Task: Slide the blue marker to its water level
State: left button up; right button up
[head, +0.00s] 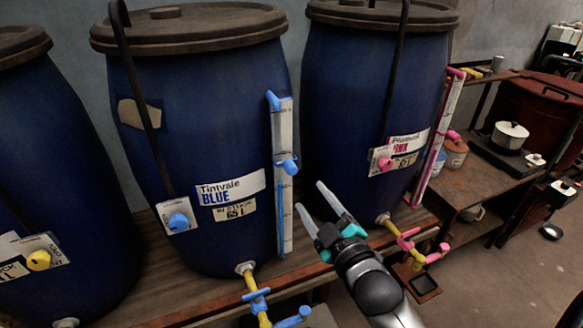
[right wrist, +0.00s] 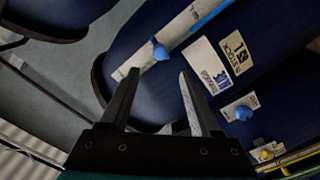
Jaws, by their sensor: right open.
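The blue marker (head: 287,167) is a knob on the white upright gauge (head: 284,135) at the right side of the Tintvale blue vat (head: 205,100). A blue strip (head: 281,220) fills the lower gauge; its top looks a little below the marker. In the right wrist view the marker (right wrist: 160,52) appears just beyond and between the fingertips, with the blue strip (right wrist: 207,14) to its upper right. My right gripper (head: 309,196) is open and empty, right of the gauge and slightly lower than the marker, apart from it. My left gripper is out of view.
A second blue vat (head: 365,90) with a pink gauge (head: 437,140) stands close on the right. A blue dial (head: 179,222) sits on the first vat's front. A yellow and blue tap (head: 258,300) sticks out below. A bench with pots (head: 509,135) is far right.

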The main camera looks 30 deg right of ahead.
aim_at(293, 172)
jog(key=w, duration=1.1)
jog(key=shift+w+d+p, duration=0.3)
jog(key=shift+w, duration=0.1)
grip_shut()
dwell(1.0)
